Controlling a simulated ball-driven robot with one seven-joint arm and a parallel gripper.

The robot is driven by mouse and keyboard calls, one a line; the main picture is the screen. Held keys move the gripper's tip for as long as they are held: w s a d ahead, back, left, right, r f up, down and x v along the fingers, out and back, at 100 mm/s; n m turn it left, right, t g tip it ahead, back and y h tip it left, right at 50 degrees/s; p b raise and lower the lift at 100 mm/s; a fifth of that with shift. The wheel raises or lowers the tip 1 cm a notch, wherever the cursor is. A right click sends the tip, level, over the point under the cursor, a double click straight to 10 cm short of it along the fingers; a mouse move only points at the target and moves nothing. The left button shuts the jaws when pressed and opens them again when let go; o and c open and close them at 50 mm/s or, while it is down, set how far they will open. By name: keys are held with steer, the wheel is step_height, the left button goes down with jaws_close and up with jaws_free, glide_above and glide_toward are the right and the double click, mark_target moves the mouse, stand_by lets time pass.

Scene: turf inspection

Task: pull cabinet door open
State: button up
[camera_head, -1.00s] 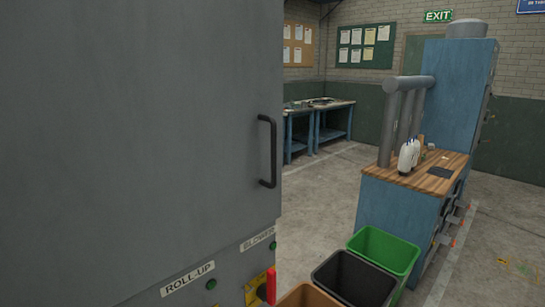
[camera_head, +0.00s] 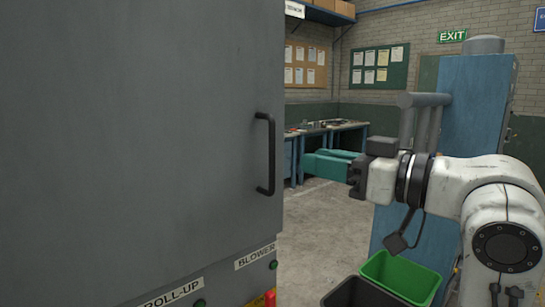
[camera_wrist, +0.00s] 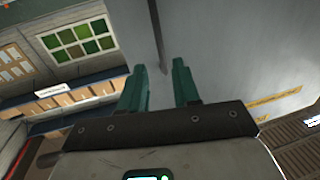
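The large grey cabinet door (camera_head: 130,120) fills the left of the head view and looks closed. Its black vertical bar handle (camera_head: 270,155) is near the door's right edge. My gripper (camera_head: 308,163) has teal fingers pointing left towards the handle, a little to its right in the picture, with a visible gap. In the wrist view my gripper (camera_wrist: 160,75) is open, its two fingers apart with nothing held. A dark bar, seemingly the handle (camera_wrist: 156,35), runs beyond and between the fingertips against the grey door (camera_wrist: 230,50).
A green bin (camera_head: 400,275) and a black bin (camera_head: 360,293) stand on the floor below my arm. A blue cabinet (camera_head: 480,100) stands behind the arm. A workbench (camera_head: 325,128) is at the back. Grey floor (camera_head: 325,225) shows clear between door and blue cabinet.

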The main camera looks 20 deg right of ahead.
steer(key=p, duration=0.2)
glide_above(272, 192)
steer(key=shift+w+d, duration=0.1)
steer(key=shift+w, duration=0.2)
jaws_close()
stand_by(0.4)
